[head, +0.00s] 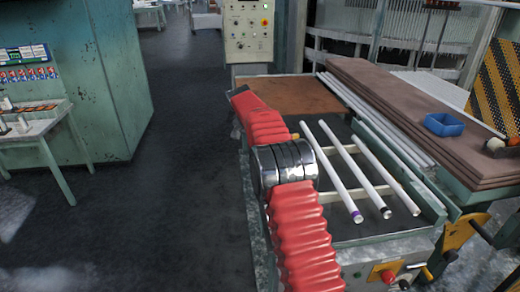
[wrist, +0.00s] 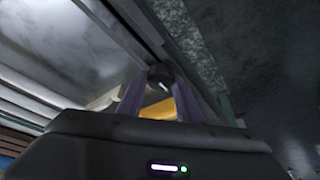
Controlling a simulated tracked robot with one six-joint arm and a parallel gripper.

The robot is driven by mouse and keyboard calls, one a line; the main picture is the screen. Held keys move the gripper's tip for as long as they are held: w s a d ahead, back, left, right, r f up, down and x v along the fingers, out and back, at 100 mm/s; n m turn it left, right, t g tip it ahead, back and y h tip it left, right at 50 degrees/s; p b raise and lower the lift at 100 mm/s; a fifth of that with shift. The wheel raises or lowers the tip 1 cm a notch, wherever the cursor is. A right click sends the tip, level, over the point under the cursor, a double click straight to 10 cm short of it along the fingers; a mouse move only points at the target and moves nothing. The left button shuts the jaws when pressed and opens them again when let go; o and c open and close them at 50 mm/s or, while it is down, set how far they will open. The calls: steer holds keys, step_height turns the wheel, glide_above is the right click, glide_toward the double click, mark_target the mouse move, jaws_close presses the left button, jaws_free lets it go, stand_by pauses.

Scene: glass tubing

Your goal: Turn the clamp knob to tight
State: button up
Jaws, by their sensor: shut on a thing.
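In the wrist view the knob (wrist: 160,74) is dark and round, with a short white line on its face. The line is tilted; no scale or tight mark can be read. My gripper (wrist: 160,84) has its two purplish fingers on either side of the knob, shut on it. Part of the knob is hidden by the fingers. An orange-yellow surface (wrist: 157,112) shows between the fingers. In the head view my red-sleeved arm crosses the near left side of the bench, and neither my gripper nor the held knob can be made out.
Several pale tubes, one being a tube (head: 333,172) with a purple end, lie on the bench. A blue tray (head: 444,124) sits on brown boards (head: 400,105) at right. A red button (head: 388,277) is on the front. Dark floor (head: 190,130) at left is clear.

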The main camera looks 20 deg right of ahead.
stand_by(0.4)
steer(key=o, duration=1)
steer(key=shift+o, duration=0.2)
steer(key=v, duration=1.3)
steer(key=shift+a+r, duration=0.15)
steer(key=shift+r, duration=0.15)
